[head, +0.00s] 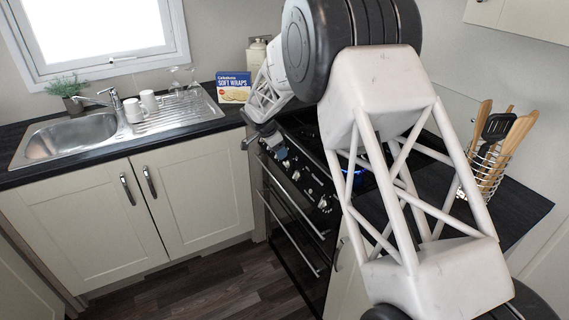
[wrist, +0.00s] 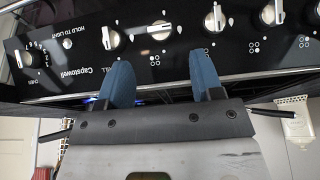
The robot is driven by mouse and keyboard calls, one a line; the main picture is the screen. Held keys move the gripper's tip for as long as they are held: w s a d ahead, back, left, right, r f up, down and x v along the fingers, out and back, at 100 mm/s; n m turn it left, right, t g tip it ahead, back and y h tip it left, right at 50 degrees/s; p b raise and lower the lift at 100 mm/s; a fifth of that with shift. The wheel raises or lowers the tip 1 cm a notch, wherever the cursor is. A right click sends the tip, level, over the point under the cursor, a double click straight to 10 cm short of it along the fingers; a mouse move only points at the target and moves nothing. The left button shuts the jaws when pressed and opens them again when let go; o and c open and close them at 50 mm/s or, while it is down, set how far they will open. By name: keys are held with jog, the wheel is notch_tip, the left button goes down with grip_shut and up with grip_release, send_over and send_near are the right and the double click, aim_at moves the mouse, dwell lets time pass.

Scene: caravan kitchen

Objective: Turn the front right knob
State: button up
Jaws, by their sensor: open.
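The oven's black control panel (wrist: 75,60) fills the top of the wrist view, with a row of silver knobs. One knob (wrist: 160,30) lies beyond the gap between my fingertips, another (wrist: 214,18) beyond the right fingertip. More knobs sit to the left (wrist: 110,38) and right (wrist: 271,12). The burner marks are too small to tell which knob is the front right one. My gripper (wrist: 159,62) is open, its two blue fingers apart with nothing visible between them. In the head view my gripper (head: 281,150) is at the panel's far end, with nearer knobs (head: 323,203) clear of it.
Oven door handles (head: 290,230) run below the panel. A sink (head: 70,138), white mugs (head: 148,100) and a soft wraps box (head: 234,87) are on the far counter. A utensil rack (head: 480,170) stands at right. My arm hides much of the hob.

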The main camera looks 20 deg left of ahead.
aim_at(285, 163)
jog(key=shift+f, duration=0.15)
jog(key=shift+x, duration=3.75)
jog(key=shift+d, duration=0.1)
jog(key=c, duration=0.9)
